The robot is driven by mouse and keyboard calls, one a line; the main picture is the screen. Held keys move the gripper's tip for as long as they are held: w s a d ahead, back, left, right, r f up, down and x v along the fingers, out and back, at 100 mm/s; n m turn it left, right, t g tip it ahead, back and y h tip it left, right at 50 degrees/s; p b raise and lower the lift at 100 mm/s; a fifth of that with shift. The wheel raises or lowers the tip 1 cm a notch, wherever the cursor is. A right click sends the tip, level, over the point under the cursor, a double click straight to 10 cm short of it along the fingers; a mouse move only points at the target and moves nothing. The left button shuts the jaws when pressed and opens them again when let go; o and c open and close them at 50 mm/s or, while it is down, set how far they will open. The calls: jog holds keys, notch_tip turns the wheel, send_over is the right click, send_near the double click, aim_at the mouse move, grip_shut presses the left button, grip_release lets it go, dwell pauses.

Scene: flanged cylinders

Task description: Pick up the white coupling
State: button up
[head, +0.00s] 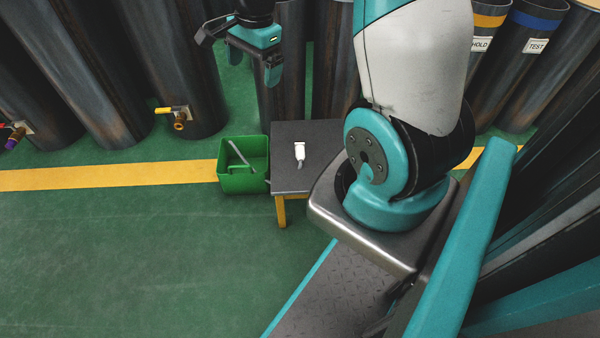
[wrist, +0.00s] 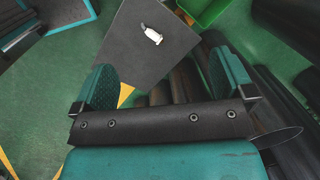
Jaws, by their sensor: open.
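The white coupling (head: 299,151) lies on the dark top of a small table (head: 290,182), with a grey end pointing toward the table's front edge. In the wrist view the white coupling (wrist: 152,35) lies beyond my fingers, on the bare grey tabletop (wrist: 160,62). My gripper (head: 255,62) is up in the air at the top of the head view, behind and to the left of the table, apart from the coupling. In the wrist view my gripper (wrist: 166,85) shows its two teal fingers spread wide with nothing between them.
A green bin (head: 243,178) with a grey bar-like thing in it stands on the floor left of the table. Large dark cylinders (head: 175,70) stand behind. A valve with a yellow handle (head: 178,115) sticks out from one. Green floor at the left is clear.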

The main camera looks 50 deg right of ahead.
jog(key=s+d+f+m+g+h+b, duration=0.1)
jog(key=d+f+m+b, duration=0.5)
jog(key=f, duration=0.4)
jog(key=s+d+f+m+b, duration=0.2)
jog(key=d+f+m+b, duration=0.2)
jog(key=d+f, duration=0.55)
jog(key=b, duration=0.7)
send_over(301, 148)
jog(key=f, duration=1.2)
jog(key=shift+s+a+f, duration=0.1)
jog(key=shift+s+f, duration=0.05)
jog(key=shift+s, duration=0.25)
jog(key=f+b, duration=0.1)
jog(key=f, duration=0.1)
jog(key=f+b, duration=0.3)
jog(key=b, duration=0.1)
jog(key=shift+w+f, duration=0.35)
jog(key=shift+f, duration=0.05)
jog(key=shift+r, duration=0.1)
jog(key=c, duration=0.8)
jog(key=shift+r, duration=0.1)
jog(key=shift+c, duration=0.2)
